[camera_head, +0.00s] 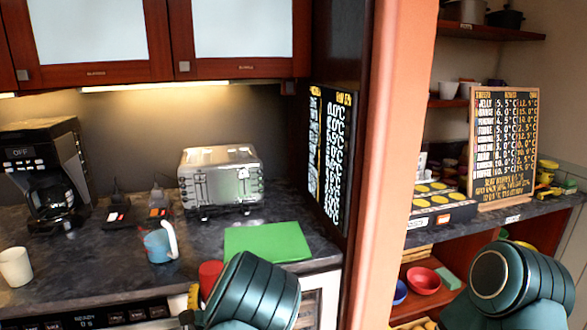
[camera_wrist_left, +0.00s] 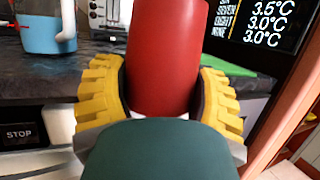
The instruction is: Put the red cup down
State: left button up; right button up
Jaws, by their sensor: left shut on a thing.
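The red cup (camera_head: 209,272) is at the front edge of the dark counter (camera_head: 100,268), left of my dark green left arm. It fills the upper middle of the left wrist view (camera_wrist_left: 166,58). My left gripper (camera_head: 200,294) is shut on it, with a yellow ribbed finger on each side of the cup (camera_wrist_left: 160,100). The cup looks upright. Its lower end is hidden behind my gripper body, so I cannot tell whether it touches the counter. My right arm shows at the lower right, but its gripper fingers cannot be made out.
A green board (camera_head: 266,242) lies just behind the cup. A blue and white jug (camera_head: 158,246) stands to its left, a white cup (camera_head: 15,267) farther left. A toaster (camera_head: 220,180) and a coffee maker (camera_head: 45,175) stand behind. An orange post (camera_head: 385,170) borders the right side.

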aim_at(215, 285)
pick_arm(q)
jog(key=shift+s+d+r+y, duration=0.1)
jog(key=shift+d+r+y, duration=0.15)
jog(key=shift+r, duration=0.7)
jog(key=shift+s+d+r+y, duration=0.15)
jog(key=shift+d+r, duration=0.1)
jog(key=shift+r, duration=0.7)
jog(key=shift+w, duration=0.1)
